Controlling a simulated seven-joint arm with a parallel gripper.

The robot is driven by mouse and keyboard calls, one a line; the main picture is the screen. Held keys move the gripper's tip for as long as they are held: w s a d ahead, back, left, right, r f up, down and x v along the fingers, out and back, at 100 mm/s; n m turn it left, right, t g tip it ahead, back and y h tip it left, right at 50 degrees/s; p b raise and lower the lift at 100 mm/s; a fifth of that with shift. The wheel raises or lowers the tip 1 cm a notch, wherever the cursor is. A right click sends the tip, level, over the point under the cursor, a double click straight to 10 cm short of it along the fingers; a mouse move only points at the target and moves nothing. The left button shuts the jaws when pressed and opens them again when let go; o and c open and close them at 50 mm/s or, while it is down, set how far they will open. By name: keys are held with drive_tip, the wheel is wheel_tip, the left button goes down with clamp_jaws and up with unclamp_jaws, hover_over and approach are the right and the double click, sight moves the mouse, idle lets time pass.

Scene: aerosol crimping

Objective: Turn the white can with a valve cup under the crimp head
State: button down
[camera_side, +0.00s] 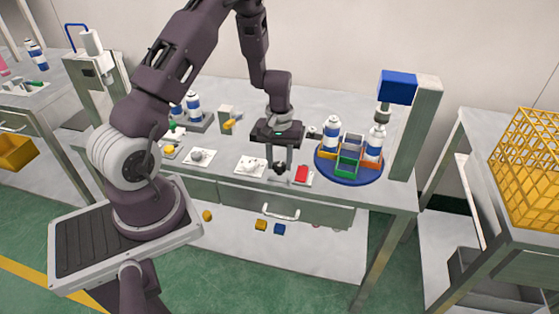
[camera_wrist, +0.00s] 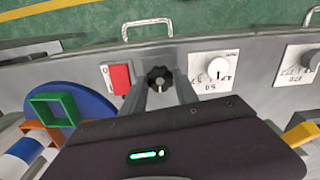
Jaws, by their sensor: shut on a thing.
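A blue round turntable (camera_side: 348,181) stands at the right of the bench and shows in the wrist view (camera_wrist: 94,98). It carries orange, green and grey-blue open holders. A white can with a blue band (camera_side: 374,146) is on it below the crimp head (camera_side: 383,108). A second such can (camera_side: 332,134) is at its back left. I cannot tell which has a valve cup. My gripper (camera_side: 281,169) points down at the bench's front, left of the turntable. In the wrist view my gripper (camera_wrist: 160,84) is shut on a black knob (camera_wrist: 160,76).
A red switch (camera_wrist: 120,78) is beside the knob, towards the turntable. Plates with white dials (camera_wrist: 217,68) lie on its other side. More cans (camera_side: 193,105) stand at the back left. A yellow crate (camera_side: 520,180) is far right.

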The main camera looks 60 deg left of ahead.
sight(280, 165)
drive_tip(key=shift+w+n, duration=0.1)
drive_tip(key=shift+n, duration=0.3)
drive_tip(key=c, duration=0.9)
unclamp_jaws()
drive_tip(key=shift+r, duration=0.15)
wheel_tip(280, 165, up, 7)
drive_tip(key=shift+f, duration=0.1)
